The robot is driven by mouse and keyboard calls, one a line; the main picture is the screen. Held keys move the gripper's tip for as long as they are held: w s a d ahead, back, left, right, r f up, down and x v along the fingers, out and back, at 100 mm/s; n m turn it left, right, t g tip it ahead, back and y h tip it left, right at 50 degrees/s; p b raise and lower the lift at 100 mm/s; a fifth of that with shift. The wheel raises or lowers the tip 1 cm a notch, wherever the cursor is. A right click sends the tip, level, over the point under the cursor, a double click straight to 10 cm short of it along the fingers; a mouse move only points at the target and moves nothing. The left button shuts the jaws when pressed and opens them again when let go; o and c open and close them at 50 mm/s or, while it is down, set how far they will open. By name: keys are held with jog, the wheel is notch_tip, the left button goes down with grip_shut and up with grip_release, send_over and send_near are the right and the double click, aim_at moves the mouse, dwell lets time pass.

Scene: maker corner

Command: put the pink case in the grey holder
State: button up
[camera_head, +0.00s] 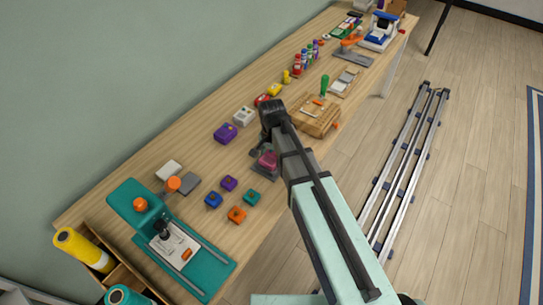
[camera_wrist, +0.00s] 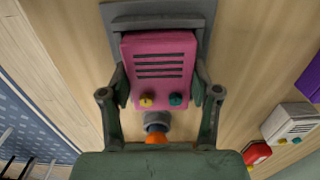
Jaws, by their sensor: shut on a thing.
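The pink case (camera_wrist: 160,62) has dark slots and a yellow and a teal knob on its face. My gripper (camera_wrist: 161,88) is shut on it, one finger at each side. The grey holder (camera_wrist: 206,40) shows behind the case and past its top end, with a darker raised bar there. In the head view the pink case (camera_head: 267,160) is over the grey holder (camera_head: 262,174), beside my arm, which hides part of both. I cannot tell whether the case is seated in the holder or just above it.
Small purple (camera_head: 225,133) and white (camera_head: 243,116) boxes stand behind the holder. Blue (camera_head: 213,200), teal (camera_head: 250,195) and orange (camera_head: 237,215) blocks lie nearer. A teal press (camera_head: 210,276) stands at the near end, a wooden board (camera_head: 312,122) farther along.

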aim_at(271, 157)
jog(key=shift+f, duration=0.15)
jog(key=o, duration=1.2)
notch_tip(271, 157, up, 12)
jog(key=shift+r+b, duration=0.15)
jog(key=shift+b, duration=1.05)
